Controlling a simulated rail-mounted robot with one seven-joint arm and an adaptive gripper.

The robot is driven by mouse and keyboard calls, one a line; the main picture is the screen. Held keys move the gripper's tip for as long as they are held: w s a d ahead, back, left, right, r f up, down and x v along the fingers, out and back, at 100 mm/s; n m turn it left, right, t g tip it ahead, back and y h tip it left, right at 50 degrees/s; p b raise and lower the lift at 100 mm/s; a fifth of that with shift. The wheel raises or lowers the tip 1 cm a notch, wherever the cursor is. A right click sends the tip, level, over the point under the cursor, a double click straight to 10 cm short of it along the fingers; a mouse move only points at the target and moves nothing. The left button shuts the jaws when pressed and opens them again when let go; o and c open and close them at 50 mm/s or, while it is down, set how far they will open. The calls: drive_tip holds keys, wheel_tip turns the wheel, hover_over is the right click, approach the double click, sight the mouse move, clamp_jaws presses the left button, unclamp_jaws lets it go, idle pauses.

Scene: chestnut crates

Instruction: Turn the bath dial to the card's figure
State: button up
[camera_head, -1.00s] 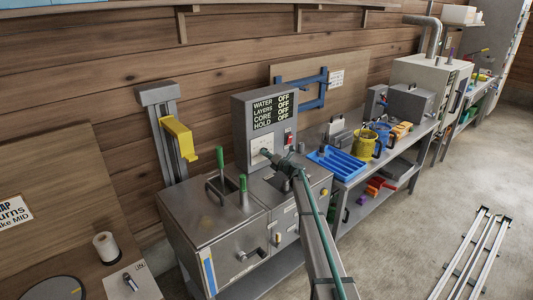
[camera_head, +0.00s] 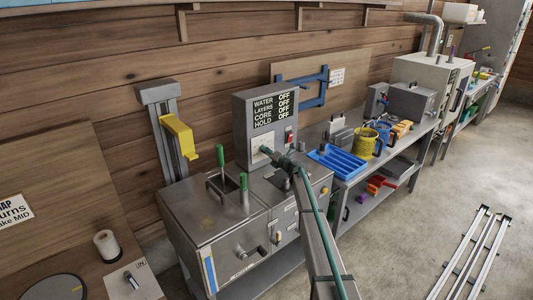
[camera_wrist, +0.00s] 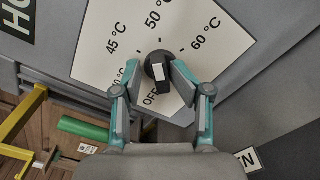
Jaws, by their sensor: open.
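The bath dial (camera_wrist: 158,75) is a black knob with a pale square mark. It sits on a white plate (camera_wrist: 105,40) printed 45, 50 and 60 °C, with OFF at its lower edge. My gripper (camera_wrist: 155,68) is open, with its teal fingers either side of the knob. The right finger is very close to the knob; I cannot tell if it touches. In the head view my gripper (camera_head: 268,151) is at the plate on the grey control box (camera_head: 240,115), largely hiding the dial. No temperature card is legible.
A yellow bracket (camera_head: 180,137) is on a post to the left. A blue tray (camera_head: 337,160) and mugs (camera_head: 363,142) stand on the bench at right. The floor at right holds metal rails (camera_head: 470,255).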

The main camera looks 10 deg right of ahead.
drive_tip(key=shift+s+f, duration=0.1)
drive_tip(key=shift+s, duration=0.1)
drive_tip(key=shift+s, duration=0.1)
drive_tip(key=v, duration=1.1)
drive_tip(key=shift+s+d, duration=0.2)
drive_tip(key=shift+s, duration=0.1)
